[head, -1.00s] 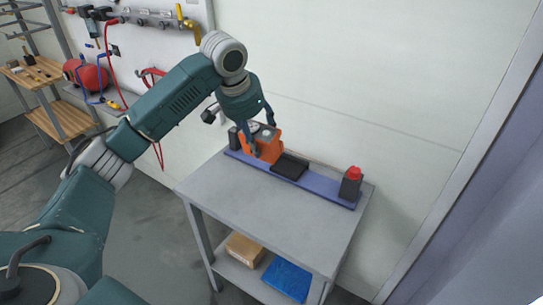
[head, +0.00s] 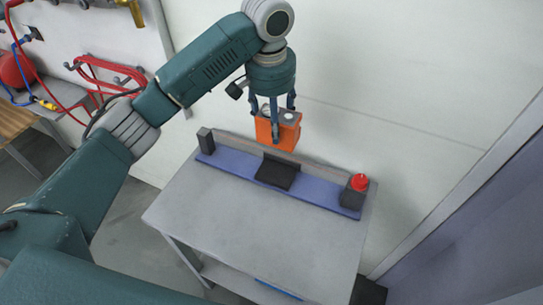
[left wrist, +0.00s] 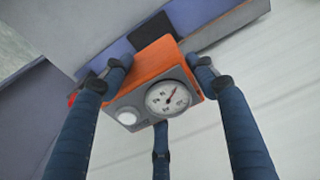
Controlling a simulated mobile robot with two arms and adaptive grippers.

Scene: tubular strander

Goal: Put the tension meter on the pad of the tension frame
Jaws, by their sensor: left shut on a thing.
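The tension meter is an orange box with a grey dial face (head: 283,134). My left gripper (head: 276,120) is shut on it and holds it in the air above and behind the pad. The dial side of the meter (left wrist: 152,66) faces the left wrist camera, between the blue fingers (left wrist: 160,85). The tension frame is a long blue bar (head: 228,161) on the grey table. Its black pad (head: 275,176) lies bare near the middle and partly shows in the left wrist view (left wrist: 150,30). My right gripper is not in view.
A dark post (head: 205,141) stands at the left end of the frame. A dark block with a red knob (head: 359,182) stands at the right end. The grey table top (head: 230,215) in front is clear. The white wall is close behind.

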